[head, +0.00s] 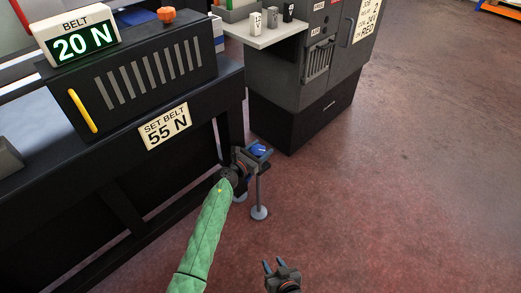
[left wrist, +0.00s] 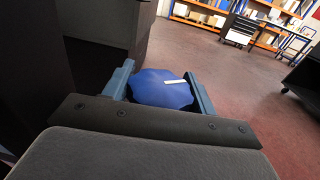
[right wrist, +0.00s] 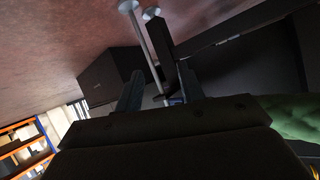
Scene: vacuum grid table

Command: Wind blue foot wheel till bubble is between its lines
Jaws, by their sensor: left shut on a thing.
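The blue foot wheel (head: 262,149) is at the near right corner of the dark machine bench. My left gripper (head: 257,153) is shut on it. In the left wrist view the blue wheel (left wrist: 155,92) sits between both fingers, with a white mark on its top pointing up and right. A grey foot rod with a round pad (head: 259,213) stands on the floor below the wheel. My right gripper (head: 274,265) is open and empty, low in the head view, apart from the wheel. No bubble or its lines can be made out in any view.
The bench carries a display (head: 80,45) reading "BELT 20 N" and a sign (head: 165,126) reading "SET BELT 55 N". A dark cabinet (head: 300,100) with a pale shelf (head: 262,38) stands behind the wheel. The reddish floor (head: 420,190) to the right is clear.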

